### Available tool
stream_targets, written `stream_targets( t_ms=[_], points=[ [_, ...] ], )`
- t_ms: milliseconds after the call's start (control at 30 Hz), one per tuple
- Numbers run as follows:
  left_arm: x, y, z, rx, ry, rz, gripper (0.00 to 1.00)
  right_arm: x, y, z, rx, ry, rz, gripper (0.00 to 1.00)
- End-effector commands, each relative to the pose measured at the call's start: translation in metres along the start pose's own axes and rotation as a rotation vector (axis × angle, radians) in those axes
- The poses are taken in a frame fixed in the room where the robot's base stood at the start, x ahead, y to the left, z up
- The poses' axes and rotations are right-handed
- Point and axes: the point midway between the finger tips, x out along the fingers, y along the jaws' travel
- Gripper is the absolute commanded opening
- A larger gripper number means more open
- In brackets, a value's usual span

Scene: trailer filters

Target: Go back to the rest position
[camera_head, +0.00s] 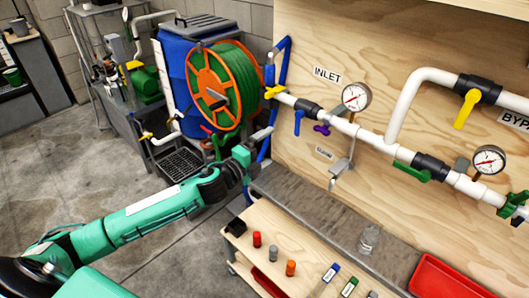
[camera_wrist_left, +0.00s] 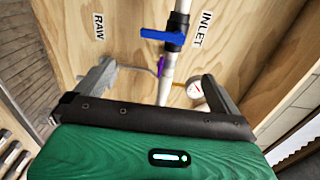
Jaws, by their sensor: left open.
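My left arm reaches in from the left in the head view. Its gripper (camera_head: 253,148) is open in front of the hose reel, left of the wooden panel. In the left wrist view the two fingers of this gripper (camera_wrist_left: 157,74) are spread wide, with nothing between them. Beyond them are the white pipe (camera_wrist_left: 167,90), a blue valve handle (camera_wrist_left: 162,37) and a gauge (camera_wrist_left: 195,89) on the panel. My right gripper is in neither view.
The panel (camera_head: 420,70) carries pipes, valves and gauges. A blue barrel (camera_head: 180,75) stands behind the orange reel (camera_head: 212,95). Floor at left is clear.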

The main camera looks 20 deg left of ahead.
Motion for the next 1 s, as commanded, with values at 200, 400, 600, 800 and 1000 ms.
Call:
stream_targets(
  t_ms=[200,400,600,800,1000],
  points=[
    [-0.002,-0.001,0.000,0.000,0.000,-0.001,1.00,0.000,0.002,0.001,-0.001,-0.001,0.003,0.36],
    [-0.002,-0.001,0.000,-0.001,0.000,-0.001,1.00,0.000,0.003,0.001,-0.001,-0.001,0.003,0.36],
    [0.000,0.012,0.005,-0.023,-0.014,0.016,1.00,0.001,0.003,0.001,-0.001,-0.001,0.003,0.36],
    [0.000,0.112,0.037,-0.211,-0.132,0.150,1.00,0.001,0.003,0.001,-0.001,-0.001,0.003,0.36],
    [-0.037,0.262,0.061,-0.470,-0.312,0.335,1.00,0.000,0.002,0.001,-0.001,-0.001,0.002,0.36]
  ],
)
